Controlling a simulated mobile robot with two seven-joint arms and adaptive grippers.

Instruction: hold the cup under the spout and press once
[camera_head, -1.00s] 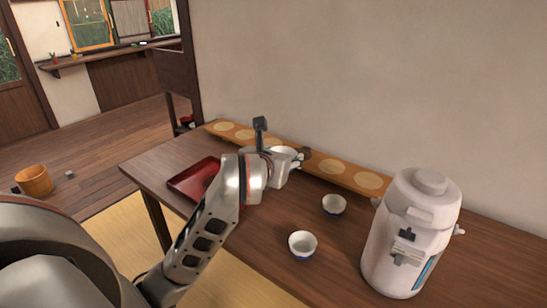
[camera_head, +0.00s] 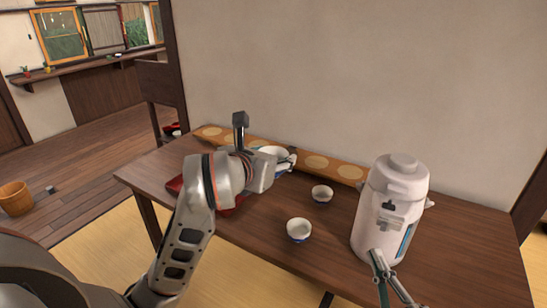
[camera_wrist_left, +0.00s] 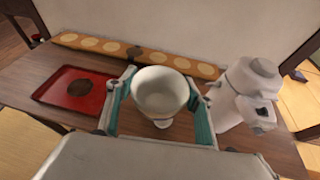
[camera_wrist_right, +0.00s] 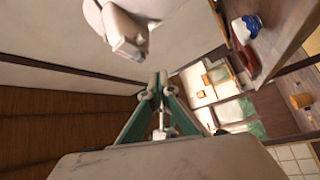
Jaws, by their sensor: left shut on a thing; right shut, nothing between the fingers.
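A white cup (camera_wrist_left: 161,92) is between the fingers of my left gripper (camera_wrist_left: 161,112), which is shut on it. In the head view the held cup (camera_head: 274,154) shows partly behind my left wrist, above the table. The white dispenser pot (camera_head: 391,212) stands upright at the right of the table. It also shows in the left wrist view (camera_wrist_left: 243,95), right of the held cup and apart from it. My right gripper (camera_head: 383,270) is shut and empty, low in front of the pot. In the right wrist view its fingertips (camera_wrist_right: 156,90) meet below the pot's spout (camera_wrist_right: 128,42).
Two small bowls, one nearer (camera_head: 299,231) and one farther (camera_head: 321,194), stand on the table (camera_head: 460,255) between the held cup and the pot. A red tray (camera_wrist_left: 60,94) lies at the left. A wooden board with round pale spots (camera_head: 347,171) runs along the wall.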

